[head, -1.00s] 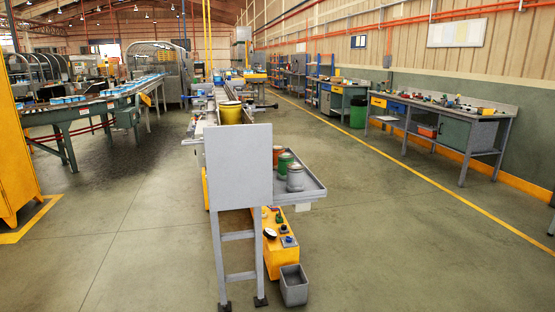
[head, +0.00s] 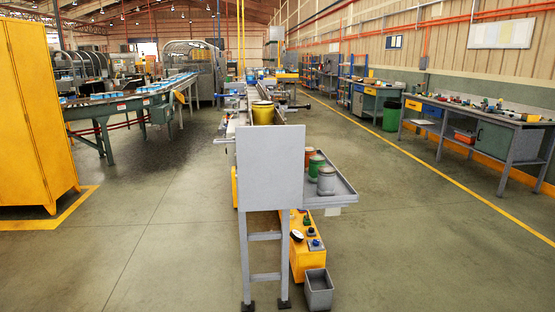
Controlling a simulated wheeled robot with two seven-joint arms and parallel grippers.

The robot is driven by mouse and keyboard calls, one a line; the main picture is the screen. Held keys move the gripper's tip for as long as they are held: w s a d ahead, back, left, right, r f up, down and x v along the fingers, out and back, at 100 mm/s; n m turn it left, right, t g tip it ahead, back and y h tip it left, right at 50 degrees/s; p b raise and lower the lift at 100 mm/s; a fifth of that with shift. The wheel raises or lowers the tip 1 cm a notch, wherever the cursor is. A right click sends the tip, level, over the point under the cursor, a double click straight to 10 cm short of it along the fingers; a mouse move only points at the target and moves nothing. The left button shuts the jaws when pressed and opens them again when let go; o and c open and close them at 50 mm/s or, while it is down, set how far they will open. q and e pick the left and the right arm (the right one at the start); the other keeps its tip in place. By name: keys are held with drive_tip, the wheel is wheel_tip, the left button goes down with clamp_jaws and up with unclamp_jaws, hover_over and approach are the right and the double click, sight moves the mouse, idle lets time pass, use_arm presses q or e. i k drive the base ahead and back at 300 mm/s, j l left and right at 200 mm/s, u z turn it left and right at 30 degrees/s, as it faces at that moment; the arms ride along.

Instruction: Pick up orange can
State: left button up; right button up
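The orange can (head: 308,156) stands upright at the back of a grey side tray (head: 346,190), partly hidden by the grey upright panel (head: 270,168) in front of it. A green can (head: 316,167) and a grey can (head: 326,181) stand in a row with it, nearer to me. All three are some distance ahead of me. Neither of my grippers is in view.
A yellow can (head: 263,113) sits on the conveyor behind the panel. A yellow box (head: 304,258) and a grey bin (head: 318,290) stand on the floor below the tray. A yellow cabinet (head: 38,110) is at left. The floor is open on both sides.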

sight(310, 151)
drive_tip(key=i+l+u, duration=0.35)
drive_tip(key=l, duration=0.25)
drive_tip(key=i+l+u, duration=0.35)
drive_tip(key=l, duration=0.35)
drive_tip(key=i, duration=0.1)
